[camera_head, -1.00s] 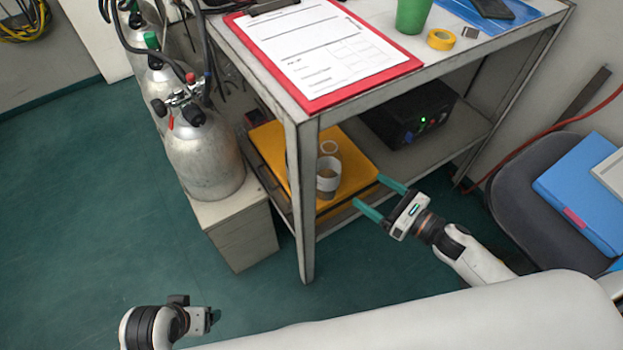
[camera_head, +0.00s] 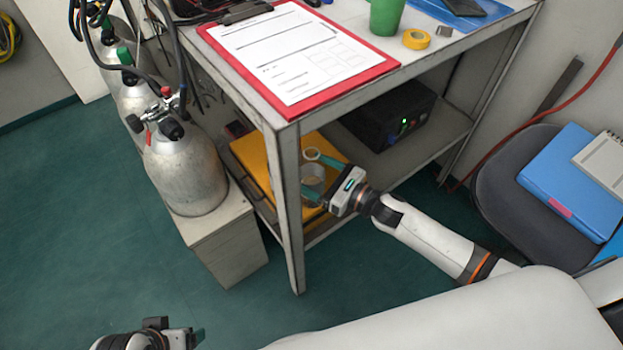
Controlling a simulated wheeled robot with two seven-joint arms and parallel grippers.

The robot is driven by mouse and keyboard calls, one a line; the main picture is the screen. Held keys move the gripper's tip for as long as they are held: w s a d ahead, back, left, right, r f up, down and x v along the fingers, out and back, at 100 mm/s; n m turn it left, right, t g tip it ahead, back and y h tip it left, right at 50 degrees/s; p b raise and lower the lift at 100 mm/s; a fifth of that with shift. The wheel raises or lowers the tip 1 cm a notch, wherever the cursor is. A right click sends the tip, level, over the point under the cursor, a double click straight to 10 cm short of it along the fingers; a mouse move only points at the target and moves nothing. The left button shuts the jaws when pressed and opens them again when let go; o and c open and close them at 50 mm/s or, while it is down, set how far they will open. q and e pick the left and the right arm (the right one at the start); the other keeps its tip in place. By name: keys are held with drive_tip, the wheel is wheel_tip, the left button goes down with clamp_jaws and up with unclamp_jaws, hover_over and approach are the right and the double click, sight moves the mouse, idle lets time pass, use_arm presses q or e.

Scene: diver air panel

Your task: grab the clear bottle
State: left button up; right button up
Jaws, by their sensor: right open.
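The clear bottle (camera_head: 313,184), see-through with a pale ring at its top, stands on a yellow case (camera_head: 257,160) on the lower shelf of the metal bench. My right gripper (camera_head: 311,174) is open with teal fingers, one on the far side of the bottle and one on the near side. The bottle shows between the fingers, partly covered by them; I cannot tell whether they touch it. My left gripper (camera_head: 190,336) is at the bottom left edge, partly cut off, away from the bench, and its jaw opening cannot be made out.
The bench leg (camera_head: 290,215) stands just left of the bottle. A black box (camera_head: 390,115) with a green light sits behind on the shelf. Silver cylinders (camera_head: 185,175) stand at left. A red clipboard (camera_head: 386,66) lies on the bench top. A chair (camera_head: 500,190) stands at right.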

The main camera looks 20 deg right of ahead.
drive_tip(key=shift+w+a, duration=0.25)
drive_tip(key=shift+w, duration=0.05)
drive_tip(key=shift+c, duration=0.3)
drive_tip(key=c, duration=1.1)
drive_tip(key=shift+r, duration=0.2)
